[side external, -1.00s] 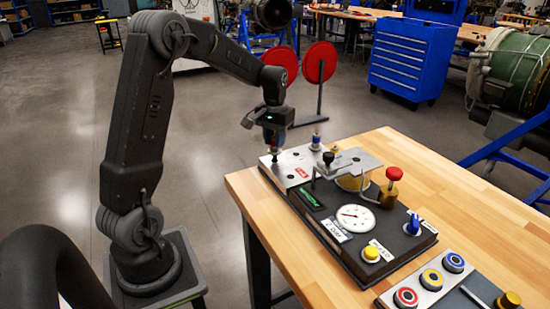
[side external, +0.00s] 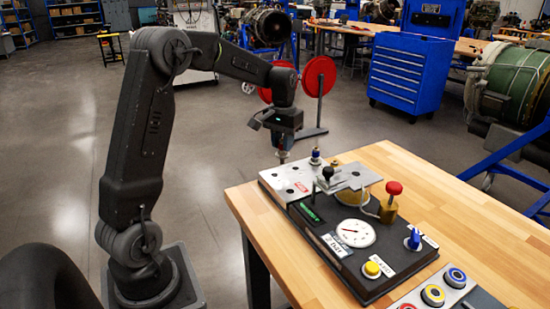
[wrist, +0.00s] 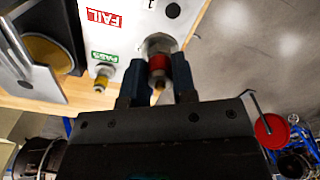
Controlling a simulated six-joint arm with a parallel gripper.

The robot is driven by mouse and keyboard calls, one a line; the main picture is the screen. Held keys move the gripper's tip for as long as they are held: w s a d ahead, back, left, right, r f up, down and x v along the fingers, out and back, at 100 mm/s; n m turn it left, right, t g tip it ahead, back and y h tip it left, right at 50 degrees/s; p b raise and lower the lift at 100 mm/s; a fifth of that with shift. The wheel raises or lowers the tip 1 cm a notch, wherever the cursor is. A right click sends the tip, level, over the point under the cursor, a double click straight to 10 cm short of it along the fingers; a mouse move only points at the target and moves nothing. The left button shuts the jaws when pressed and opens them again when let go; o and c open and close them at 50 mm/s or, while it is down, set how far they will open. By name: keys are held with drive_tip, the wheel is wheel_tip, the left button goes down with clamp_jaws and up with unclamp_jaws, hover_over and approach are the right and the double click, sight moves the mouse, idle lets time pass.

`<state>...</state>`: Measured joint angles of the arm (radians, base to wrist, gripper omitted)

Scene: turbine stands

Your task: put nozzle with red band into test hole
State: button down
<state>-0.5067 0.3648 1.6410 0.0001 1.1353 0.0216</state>
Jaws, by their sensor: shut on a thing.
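The nozzle with the red band (wrist: 157,66) is held between the blue fingers of my gripper (wrist: 157,88) in the wrist view. Its metal body shows beyond the band, over the silver plate. In the side view my gripper (side external: 283,143) holds the nozzle (side external: 283,157) upright, its lower end appearing just above the plate's far left part. The silver plate (side external: 283,187) has several dark holes; I cannot tell which is the test hole. Near the plate's far edge stands a nozzle with a blue band (side external: 315,156).
A nozzle with a yellow band (wrist: 100,82) stands by the PASS label in the wrist view. The red FAIL label (side external: 300,187) lies on the plate. Bare wooden table (side external: 440,190) lies right.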

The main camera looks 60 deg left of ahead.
drive_tip(key=w+d+r+m, duration=0.2)
drive_tip(key=w+d+r, duration=0.3)
drive_tip(key=d, duration=0.4)
drive_tip(key=w+d+r+m, duration=0.2)
drive_tip(key=w+d+r, duration=0.3)
drive_tip(key=d, duration=0.4)
drive_tip(key=shift+w+f, duration=0.25)
drive_tip(key=shift+f, duration=1.1)
drive_tip(key=shift+w+f, duration=0.2)
drive_tip(key=shift+f, duration=1.1)
drive_tip(key=shift+f, duration=0.55)
drive_tip(key=shift+f, duration=0.4)
drive_tip(key=shift+f, duration=0.25)
drive_tip(key=shift+f, duration=0.2)
drive_tip(key=shift+f, duration=0.4)
